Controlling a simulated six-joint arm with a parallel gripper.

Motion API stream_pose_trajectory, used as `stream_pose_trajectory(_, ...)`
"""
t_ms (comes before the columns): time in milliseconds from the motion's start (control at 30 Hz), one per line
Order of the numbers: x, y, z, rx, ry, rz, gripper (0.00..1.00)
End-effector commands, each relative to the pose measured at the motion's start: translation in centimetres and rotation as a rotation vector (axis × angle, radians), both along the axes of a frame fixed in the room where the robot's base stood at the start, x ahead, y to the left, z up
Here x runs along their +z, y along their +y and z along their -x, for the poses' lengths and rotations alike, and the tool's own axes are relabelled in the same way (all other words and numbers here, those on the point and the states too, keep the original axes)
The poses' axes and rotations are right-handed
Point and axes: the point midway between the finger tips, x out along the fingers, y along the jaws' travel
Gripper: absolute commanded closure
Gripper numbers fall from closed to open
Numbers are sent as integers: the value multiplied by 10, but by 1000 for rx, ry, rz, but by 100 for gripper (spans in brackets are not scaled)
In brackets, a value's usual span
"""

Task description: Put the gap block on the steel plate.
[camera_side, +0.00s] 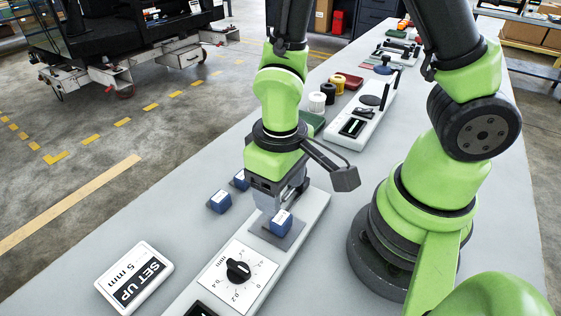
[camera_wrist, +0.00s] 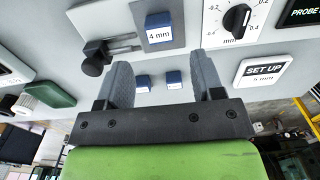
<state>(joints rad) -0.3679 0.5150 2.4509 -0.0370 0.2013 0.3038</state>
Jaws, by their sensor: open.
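A blue block with a white label reading 4 mm (camera_wrist: 160,31) sits on the dark grey steel plate (camera_wrist: 178,12). In the side view this block (camera_side: 281,223) also shows on the plate (camera_side: 262,234), on a long pale base. Two more blue blocks, one (camera_side: 219,202) and another (camera_side: 240,180), stand on the table left of the base. They also show between the fingers in the wrist view, one (camera_wrist: 143,83) and another (camera_wrist: 173,80); their labels are not readable. My gripper (camera_side: 270,200) is open and empty, close above and behind the block on the plate.
A black dial (camera_side: 238,270) is on the same base, and a black knob with a slider (camera_wrist: 95,58) is beside the plate. A white card reading SET UP 5 mm (camera_side: 134,277) lies front left. Jars (camera_side: 317,103) and another pale fixture (camera_side: 363,112) stand farther back.

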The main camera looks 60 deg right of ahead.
Motion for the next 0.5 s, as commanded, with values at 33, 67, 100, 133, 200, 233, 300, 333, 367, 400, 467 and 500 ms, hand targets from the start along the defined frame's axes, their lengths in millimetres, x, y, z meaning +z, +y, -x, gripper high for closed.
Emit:
stream_pose_trajectory(33, 9, 0, -1, -1, -8, -3, 39)
stream_pose_trajectory(67, 14, 0, -1, -1, -7, -3, 39)
stream_pose_trajectory(100, 19, 0, 0, -1, -7, -2, 39)
stream_pose_trajectory(133, 24, 0, -1, -1, -7, -2, 39)
stream_pose_trajectory(200, 32, 0, -1, 0, -7, -2, 39)
stream_pose_trajectory(233, 35, 0, -1, 0, -6, -2, 39)
stream_pose_trajectory(300, 41, 0, -1, -1, -4, -1, 39)
stream_pose_trajectory(333, 43, 0, 0, -1, -3, -1, 39)
stream_pose_trajectory(367, 44, 0, 0, 0, -3, -1, 39)
stream_pose_trajectory(400, 45, 0, 0, 0, -2, 0, 39)
stream_pose_trajectory(467, 47, 0, 0, 0, -1, 0, 39)
stream_pose_trajectory(500, 47, 0, 0, 0, -2, 0, 39)
